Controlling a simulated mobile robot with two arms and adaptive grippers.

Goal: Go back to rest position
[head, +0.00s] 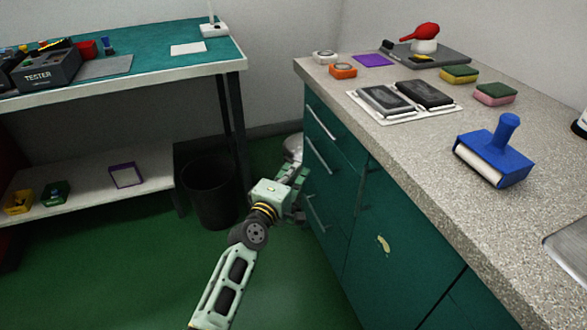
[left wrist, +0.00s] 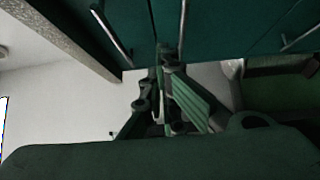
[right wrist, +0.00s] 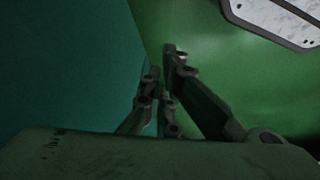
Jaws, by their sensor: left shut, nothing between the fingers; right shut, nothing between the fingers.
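My left gripper (head: 296,180) is in the head view beside the front of the green drawer cabinet (head: 375,215), below the countertop. It also shows in the left wrist view (left wrist: 166,60), where it is shut and empty, with drawer handles close by. I cannot tell whether it touches the cabinet. My right gripper (right wrist: 162,62) shows only in the right wrist view. It is shut and empty, over green floor with a dark teal surface at the left. The right arm is not visible in the head view.
The speckled countertop (head: 440,130) holds a blue roller (head: 497,155), sponges (head: 494,94) and two dark devices on a white tray (head: 357,108). A workbench (head: 150,85) with a tester (head: 45,75) stands at the left. A black bin (head: 209,195) stands on the floor between them.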

